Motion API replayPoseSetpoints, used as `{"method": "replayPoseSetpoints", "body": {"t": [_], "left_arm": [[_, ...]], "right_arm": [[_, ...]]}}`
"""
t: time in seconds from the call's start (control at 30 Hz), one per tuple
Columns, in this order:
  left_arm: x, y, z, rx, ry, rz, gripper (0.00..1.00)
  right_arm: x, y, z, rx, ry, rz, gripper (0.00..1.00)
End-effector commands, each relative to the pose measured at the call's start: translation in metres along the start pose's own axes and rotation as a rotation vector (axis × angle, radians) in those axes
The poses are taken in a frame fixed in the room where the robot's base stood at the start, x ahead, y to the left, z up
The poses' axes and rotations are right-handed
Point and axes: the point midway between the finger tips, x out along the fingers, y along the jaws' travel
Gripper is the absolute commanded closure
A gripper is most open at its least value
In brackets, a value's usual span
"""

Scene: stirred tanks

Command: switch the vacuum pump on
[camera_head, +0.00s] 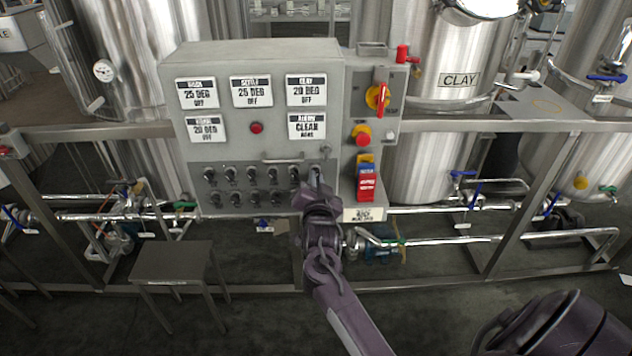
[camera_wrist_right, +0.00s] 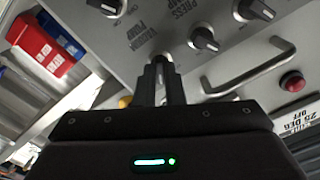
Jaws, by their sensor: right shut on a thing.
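The grey control panel (camera_head: 255,150) stands in front of the tanks, with rows of black rotary knobs along its lower part. My right gripper (camera_head: 316,178) is at the right end of the upper knob row and covers the knob there. In the right wrist view its two fingers (camera_wrist_right: 161,72) are shut on a knob (camera_wrist_right: 161,57) beside the lettering "VACUUM PUMP" (camera_wrist_right: 137,37). Most of that knob is hidden between the fingers, so I cannot tell its pointer position. My left gripper is not in view.
Neighbouring knobs (camera_wrist_right: 203,40) sit close to the fingers, and a metal bar handle (camera_wrist_right: 255,72) runs nearby. Right of the knobs are a red-and-blue holder (camera_head: 366,180), a red emergency button (camera_head: 361,135) and a red-yellow rotary switch (camera_head: 378,97). A stool (camera_head: 172,262) stands in front.

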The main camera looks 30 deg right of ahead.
Motion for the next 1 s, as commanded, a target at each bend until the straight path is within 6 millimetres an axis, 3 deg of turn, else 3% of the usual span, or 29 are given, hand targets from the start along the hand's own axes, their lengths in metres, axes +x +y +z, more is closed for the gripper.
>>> {"method": "replayPoseSetpoints", "body": {"t": [0.23, 0.27, 0.4, 0.77, 1.0], "left_arm": [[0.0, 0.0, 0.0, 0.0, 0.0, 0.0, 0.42], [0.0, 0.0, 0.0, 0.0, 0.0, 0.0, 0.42], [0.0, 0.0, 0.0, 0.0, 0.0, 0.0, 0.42], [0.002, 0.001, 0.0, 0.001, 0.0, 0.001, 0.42], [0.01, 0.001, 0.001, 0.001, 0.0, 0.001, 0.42]], "right_arm": [[0.0, 0.0, 0.001, 0.002, -0.002, 0.001, 1.0], [0.0, 0.0, 0.001, 0.002, -0.002, 0.001, 0.88], [0.0, 0.0, 0.001, 0.001, -0.001, 0.001, 0.7], [-0.005, 0.0, 0.001, 0.001, -0.001, 0.0, 0.69], [-0.044, 0.002, 0.003, 0.002, -0.003, 0.001, 0.69]]}}
